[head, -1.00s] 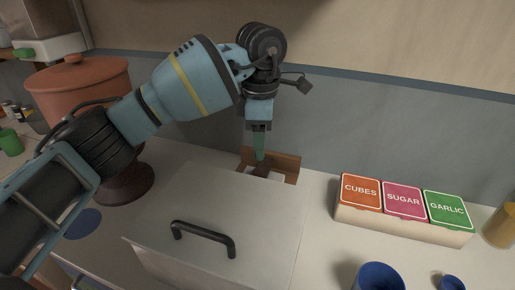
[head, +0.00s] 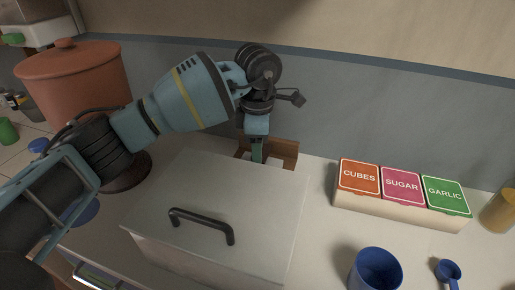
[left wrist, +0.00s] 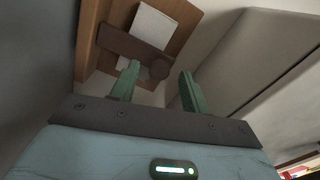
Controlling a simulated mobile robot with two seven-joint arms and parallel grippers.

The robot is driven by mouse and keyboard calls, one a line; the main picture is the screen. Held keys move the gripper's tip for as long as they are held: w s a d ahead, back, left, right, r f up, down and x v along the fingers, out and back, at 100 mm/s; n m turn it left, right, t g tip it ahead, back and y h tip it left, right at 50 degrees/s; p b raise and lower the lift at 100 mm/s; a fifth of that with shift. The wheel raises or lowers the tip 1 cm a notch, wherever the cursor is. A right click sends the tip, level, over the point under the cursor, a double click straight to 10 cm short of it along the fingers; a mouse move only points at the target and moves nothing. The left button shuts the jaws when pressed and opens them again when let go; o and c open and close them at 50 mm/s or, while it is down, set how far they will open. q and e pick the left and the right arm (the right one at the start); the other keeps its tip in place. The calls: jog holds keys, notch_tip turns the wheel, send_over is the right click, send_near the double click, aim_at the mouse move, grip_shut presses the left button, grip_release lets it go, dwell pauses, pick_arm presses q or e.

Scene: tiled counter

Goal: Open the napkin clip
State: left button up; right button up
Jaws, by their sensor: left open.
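The wooden napkin holder (head: 285,148) stands against the back wall, partly hidden behind a white box. In the left wrist view the wooden holder (left wrist: 88,40) holds white napkins (left wrist: 152,25). The napkin clip, a dark brown bar (left wrist: 122,43) with a rounded end, lies across them. My left gripper (head: 256,152) points down into the holder. In the left wrist view its green fingers (left wrist: 159,71) are apart, and the clip's rounded end shows between their tips. I cannot tell whether they touch it. My right gripper is not in view.
The white box (head: 255,185) with a black handle (head: 202,224) stands right in front of the holder. A rack of labelled tins (head: 400,205), a blue cup (head: 376,270) and a blue scoop (head: 448,270) are at right. A terracotta pot (head: 75,90) stands at left.

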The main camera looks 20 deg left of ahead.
pick_arm(q)
jog(key=shift+f, duration=0.35)
grip_shut()
jog(key=shift+r, duration=0.1)
jog(key=shift+w+r+g, duration=0.35)
jog(key=shift+r+g, duration=0.05)
jog(key=shift+g, duration=0.2)
jog(key=shift+w+r+g, duration=0.45)
jog(key=shift+w+g, duration=0.15)
jog(key=shift+g, duration=0.6)
jog(key=shift+w+r+g, duration=0.2)
jog(key=shift+r+g, duration=0.05)
jog(key=shift+g, duration=0.05)
jog(key=shift+w+r, duration=0.15)
jog(key=shift+r, duration=0.1)
